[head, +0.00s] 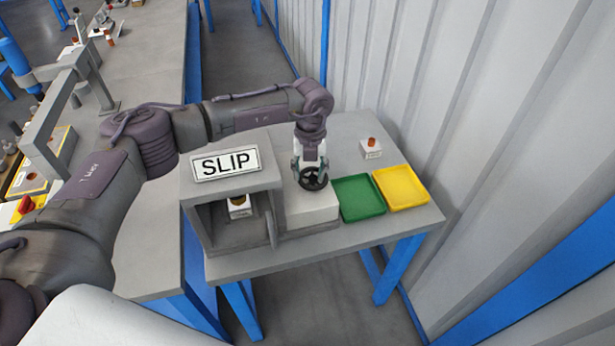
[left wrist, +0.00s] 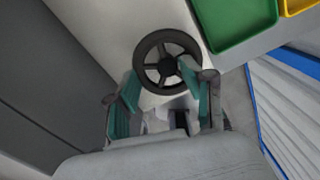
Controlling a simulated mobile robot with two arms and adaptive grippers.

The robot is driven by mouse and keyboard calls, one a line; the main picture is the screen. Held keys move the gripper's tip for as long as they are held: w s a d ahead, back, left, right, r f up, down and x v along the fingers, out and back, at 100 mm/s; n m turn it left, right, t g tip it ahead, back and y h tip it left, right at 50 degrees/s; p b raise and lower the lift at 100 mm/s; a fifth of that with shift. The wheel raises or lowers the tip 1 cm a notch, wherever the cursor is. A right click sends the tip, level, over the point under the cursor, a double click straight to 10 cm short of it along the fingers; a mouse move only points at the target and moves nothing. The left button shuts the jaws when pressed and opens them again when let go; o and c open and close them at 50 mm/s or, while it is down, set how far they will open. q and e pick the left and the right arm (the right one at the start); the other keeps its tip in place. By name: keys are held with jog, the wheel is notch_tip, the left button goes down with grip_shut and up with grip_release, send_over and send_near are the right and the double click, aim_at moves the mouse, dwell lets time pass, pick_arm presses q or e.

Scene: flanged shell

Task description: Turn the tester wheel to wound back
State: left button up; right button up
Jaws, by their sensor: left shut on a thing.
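The tester wheel (head: 314,178) is a dark spoked handwheel on the light box beside the grey tester housing (head: 228,186), which carries a SLIP sign (head: 226,164). My left gripper (head: 310,168) reaches down onto the wheel from above. In the left wrist view the wheel (left wrist: 167,62) lies at the fingertips of my left gripper (left wrist: 160,88), with green pads on both sides of its near part. The gripper is shut on the wheel. A small white block with a dark top (head: 239,207) sits inside the housing's open front. My right gripper is not in view.
A green tray (head: 358,197) and a yellow tray (head: 401,187) lie right of the wheel. A small white block with an orange top (head: 371,147) stands behind them. A corrugated wall rises behind the table. Another bench (head: 150,60) runs along the left.

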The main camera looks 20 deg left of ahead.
pick_arm(q)
jog(key=m+b, duration=0.1)
jog(key=m, duration=0.1)
jog(key=f+m+b, duration=0.1)
jog(key=m+b, duration=0.1)
jog(key=d+m+b, duration=0.1)
jog(key=m, duration=0.1)
jog(key=shift+s+f+m, duration=0.2)
jog(key=shift+f+m, duration=0.1)
jog(key=shift+f, duration=0.05)
jog(key=shift+o, duration=0.2)
jog(key=m+b, duration=0.2)
jog(key=m, duration=0.1)
jog(key=shift+w, duration=0.1)
jog(key=shift+r+m+b, duration=0.1)
jog(key=shift+m+b, duration=0.7)
jog(key=shift+m, duration=0.4)
jog(key=o, duration=1.5)
jog(key=shift+d+r, duration=0.1)
jog(key=shift+d, duration=0.1)
jog(key=shift+o, duration=0.3)
jog(key=shift+w+a+r, duration=0.1)
jog(key=shift+w+a, duration=0.1)
jog(key=shift+w, duration=0.05)
jog(key=shift+r, duration=0.1)
